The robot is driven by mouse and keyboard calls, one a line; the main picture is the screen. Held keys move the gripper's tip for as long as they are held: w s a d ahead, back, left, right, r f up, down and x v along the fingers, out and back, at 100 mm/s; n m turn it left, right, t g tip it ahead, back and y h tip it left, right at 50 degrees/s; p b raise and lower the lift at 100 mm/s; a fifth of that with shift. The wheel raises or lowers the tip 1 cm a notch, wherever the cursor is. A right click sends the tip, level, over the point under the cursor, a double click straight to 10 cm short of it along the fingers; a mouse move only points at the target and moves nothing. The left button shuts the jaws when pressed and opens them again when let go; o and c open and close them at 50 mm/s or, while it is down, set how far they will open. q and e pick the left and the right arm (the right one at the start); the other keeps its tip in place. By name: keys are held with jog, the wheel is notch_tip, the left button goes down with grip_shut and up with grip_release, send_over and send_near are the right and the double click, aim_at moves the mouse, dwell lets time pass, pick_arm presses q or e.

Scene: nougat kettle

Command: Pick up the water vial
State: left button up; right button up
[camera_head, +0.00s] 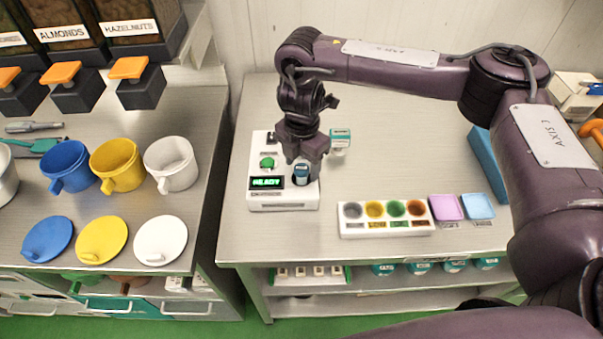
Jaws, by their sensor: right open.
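A small vial with a dark blue top (303,171) stands in the right part of a white instrument (283,198) whose green display reads READY. I take it for the water vial, but its label is too small to read. My right gripper (306,160) points down over the vial, with its fingers open at the vial's top. I cannot tell whether the fingers touch it. The gripper hides part of the vial and of the instrument. My left gripper is not in view.
A small white and teal box (340,137) stands behind the gripper. A white rack (388,231) with coloured wells sits to the right, beside pink (446,207) and blue (478,206) trays. Blue (66,164), yellow and white mugs stand on the left counter, across a gap.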

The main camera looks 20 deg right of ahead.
jog(key=shift+f, duration=1.2)
jog(key=c, duration=1.1)
jog(key=shift+o, duration=0.2)
jog(key=shift+r, duration=0.1)
